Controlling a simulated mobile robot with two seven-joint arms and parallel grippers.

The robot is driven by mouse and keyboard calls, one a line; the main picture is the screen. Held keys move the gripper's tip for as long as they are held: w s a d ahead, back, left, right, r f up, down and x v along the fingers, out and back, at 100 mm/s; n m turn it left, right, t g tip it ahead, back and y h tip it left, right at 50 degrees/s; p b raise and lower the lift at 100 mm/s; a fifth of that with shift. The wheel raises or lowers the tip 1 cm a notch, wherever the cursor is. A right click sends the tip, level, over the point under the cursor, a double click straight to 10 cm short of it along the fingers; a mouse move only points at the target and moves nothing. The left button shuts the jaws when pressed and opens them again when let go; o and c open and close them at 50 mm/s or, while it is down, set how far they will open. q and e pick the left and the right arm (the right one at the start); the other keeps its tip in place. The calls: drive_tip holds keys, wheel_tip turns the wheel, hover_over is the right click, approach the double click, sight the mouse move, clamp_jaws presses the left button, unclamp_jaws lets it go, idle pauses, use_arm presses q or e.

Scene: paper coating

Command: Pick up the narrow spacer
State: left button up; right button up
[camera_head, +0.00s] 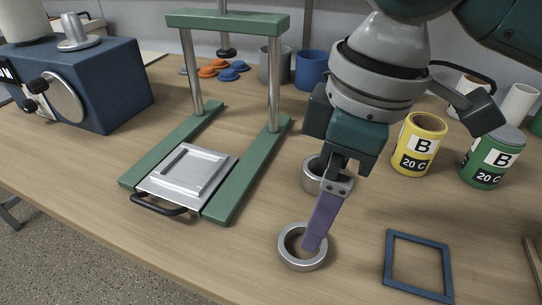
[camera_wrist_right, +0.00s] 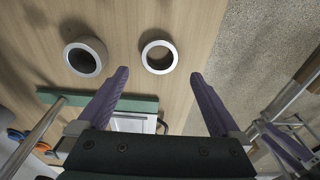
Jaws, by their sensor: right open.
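Two grey metal rings stand on the wooden table. The front ring, which looks the lower of the two and so the narrow spacer (camera_head: 286,258), is near the table's front edge; it also shows in the right wrist view (camera_wrist_right: 147,60). The taller ring (camera_head: 310,180) is behind it, partly hidden by my arm, and shows at left in the wrist view (camera_wrist_right: 86,68). My right gripper (camera_head: 313,246) is open and empty, its purple fingers pointing down over the front ring; contact cannot be told. A purple finger, likely of my left gripper (camera_wrist_right: 290,147), shows at the wrist view's lower right.
A green press frame (camera_head: 229,22) with a metal plate (camera_head: 165,187) stands left of the rings. A blue square frame (camera_head: 388,265) lies at right. Yellow (camera_head: 427,127) and green (camera_head: 474,175) cans stand behind it. A blue machine (camera_head: 110,80) is far left.

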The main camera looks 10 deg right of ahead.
drive_tip(key=f, duration=0.3)
drive_tip(key=shift+a+f, duration=0.25)
drive_tip(key=shift+a, duration=0.1)
drive_tip(key=f, duration=0.1)
drive_tip(key=f+b, duration=0.1)
drive_tip(key=f, duration=0.3)
drive_tip(key=shift+w+a+b, duration=0.3)
drive_tip(key=shift+w+b, duration=0.1)
drive_tip(key=c, duration=1.1)
